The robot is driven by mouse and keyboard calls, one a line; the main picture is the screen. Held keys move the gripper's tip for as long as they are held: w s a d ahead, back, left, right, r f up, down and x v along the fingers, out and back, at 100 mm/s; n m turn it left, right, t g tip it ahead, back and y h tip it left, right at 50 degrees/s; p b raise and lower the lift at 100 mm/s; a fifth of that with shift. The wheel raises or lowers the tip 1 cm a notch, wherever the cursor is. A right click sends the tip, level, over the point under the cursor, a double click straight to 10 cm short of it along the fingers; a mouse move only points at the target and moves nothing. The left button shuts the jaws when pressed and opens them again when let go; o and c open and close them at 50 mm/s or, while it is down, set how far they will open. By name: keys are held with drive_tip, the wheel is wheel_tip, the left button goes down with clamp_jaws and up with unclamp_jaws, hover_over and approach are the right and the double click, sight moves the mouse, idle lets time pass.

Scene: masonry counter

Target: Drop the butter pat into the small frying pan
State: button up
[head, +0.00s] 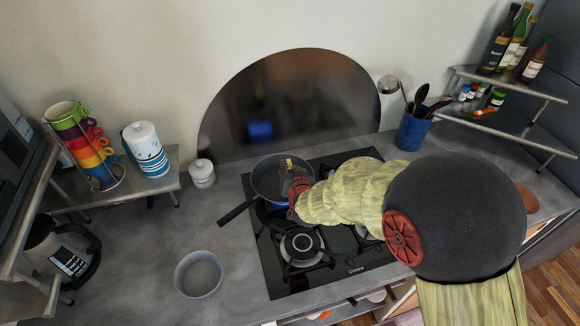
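The small dark frying pan (262,177) sits on the back left of the hob, its handle pointing to the lower left. My gripper (288,170) reaches in from the right, and its fingers are over the right part of the pan. A small yellow patch (289,162) shows at the fingertips. It may be the butter pat, but it is too small to be sure. I cannot tell whether the fingers hold it or whether it lies in the pan behind them. My arm hides part of the hob.
A grey bowl (198,274) stands on the counter left of the hob (274,284). A white lidded jar (202,173) is near the wall. A blue utensil pot (411,132) stands behind my arm. Shelves with mugs (88,145) and bottles (508,45) flank both sides.

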drive_tip(key=o, duration=0.8)
drive_tip(key=shift+o, duration=0.2)
drive_tip(key=shift+r, duration=0.1)
drive_tip(key=v, duration=1.2)
